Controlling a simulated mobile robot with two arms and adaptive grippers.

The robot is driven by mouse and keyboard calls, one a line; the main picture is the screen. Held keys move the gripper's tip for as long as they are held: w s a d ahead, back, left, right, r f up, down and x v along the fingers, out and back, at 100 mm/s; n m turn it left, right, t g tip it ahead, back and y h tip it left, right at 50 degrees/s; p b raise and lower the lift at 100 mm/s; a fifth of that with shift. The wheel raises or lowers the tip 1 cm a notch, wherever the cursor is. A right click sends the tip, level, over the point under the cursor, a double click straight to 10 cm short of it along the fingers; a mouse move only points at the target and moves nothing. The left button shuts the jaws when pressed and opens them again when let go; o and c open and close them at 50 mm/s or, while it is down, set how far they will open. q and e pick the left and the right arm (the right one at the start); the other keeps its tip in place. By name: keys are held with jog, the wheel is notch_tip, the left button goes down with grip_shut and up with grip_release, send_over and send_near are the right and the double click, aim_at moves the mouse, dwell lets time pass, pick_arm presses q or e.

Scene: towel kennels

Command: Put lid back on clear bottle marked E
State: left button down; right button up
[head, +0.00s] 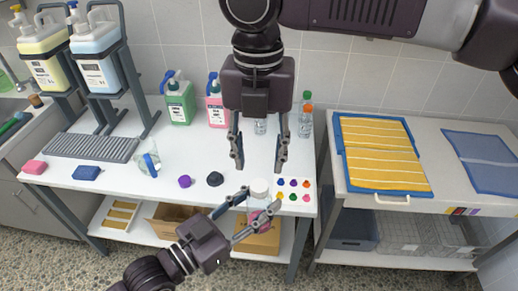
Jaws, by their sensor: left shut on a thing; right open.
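Two clear bottles stand at the back of the table, one (260,126) seen between my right gripper's fingers and one with an orange cap (305,122) to the right. A green-capped one shows behind it. Any letter E is too small to read. My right gripper (259,160) is open, pointing down over the table. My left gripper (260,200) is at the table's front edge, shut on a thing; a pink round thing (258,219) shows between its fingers. A white round thing (260,186) lies just beyond its fingertips. Several small coloured caps (293,190) lie to the right.
A purple lid (184,181) and a black lid (214,179) lie near the front. A pitcher (148,160), green bottle (178,101) and pink bottle (215,108) stand on the table. A cart with yellow towels (385,150) stands right, across a gap.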

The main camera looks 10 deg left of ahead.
aim_at(259, 185)
notch_tip(259, 185, down, 7)
jog(key=shift+r, duration=0.1)
dwell(0.4)
